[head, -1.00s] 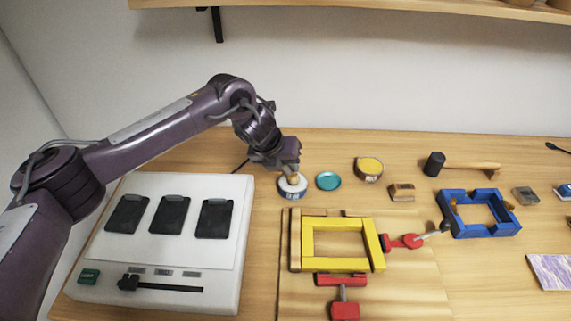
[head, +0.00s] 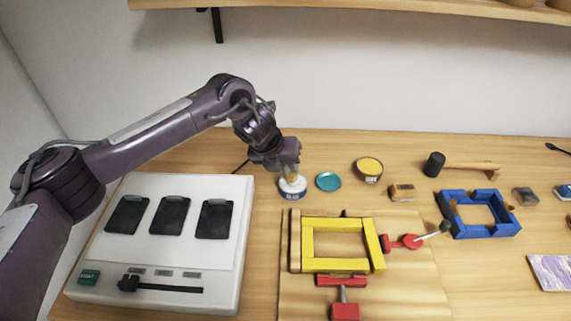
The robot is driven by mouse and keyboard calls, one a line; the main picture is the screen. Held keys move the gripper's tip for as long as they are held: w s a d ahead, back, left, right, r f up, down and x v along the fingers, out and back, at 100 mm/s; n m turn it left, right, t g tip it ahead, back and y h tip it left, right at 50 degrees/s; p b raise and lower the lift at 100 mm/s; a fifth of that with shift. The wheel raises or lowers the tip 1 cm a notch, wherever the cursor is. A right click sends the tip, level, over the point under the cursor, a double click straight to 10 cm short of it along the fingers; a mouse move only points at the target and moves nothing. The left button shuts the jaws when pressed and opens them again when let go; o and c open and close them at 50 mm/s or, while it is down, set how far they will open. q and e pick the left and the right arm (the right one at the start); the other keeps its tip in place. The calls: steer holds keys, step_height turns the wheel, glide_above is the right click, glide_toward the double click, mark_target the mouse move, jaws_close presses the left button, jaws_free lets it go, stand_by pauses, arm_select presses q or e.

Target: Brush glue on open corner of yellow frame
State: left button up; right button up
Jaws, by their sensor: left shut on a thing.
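The yellow frame (head: 336,223) lies on a wooden board, with its right bar (head: 374,245) slightly slanted. One red clamp (head: 402,242) sits at its right side and another (head: 343,295) at its front side. I cannot tell at this size which corner is open. My left gripper (head: 290,168) is above the white glue pot (head: 292,191), behind the frame. It is shut on a small pale, tan thing, probably the glue brush (head: 291,175), whose lower end is at the pot's mouth. The bristles are hidden. My right gripper is out of view.
A teal lid (head: 328,181), a bowl of yellow stuff (head: 369,168) and a small wooden block (head: 402,193) stand behind the frame. A mallet (head: 465,165) and a blue frame (head: 480,229) are to the right. A white panel device (head: 165,250) is at left.

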arm_select(q)
steer(key=shift+r+p, duration=2.05)
steer(key=shift+r, duration=1.4)
steer(key=shift+f, duration=0.1)
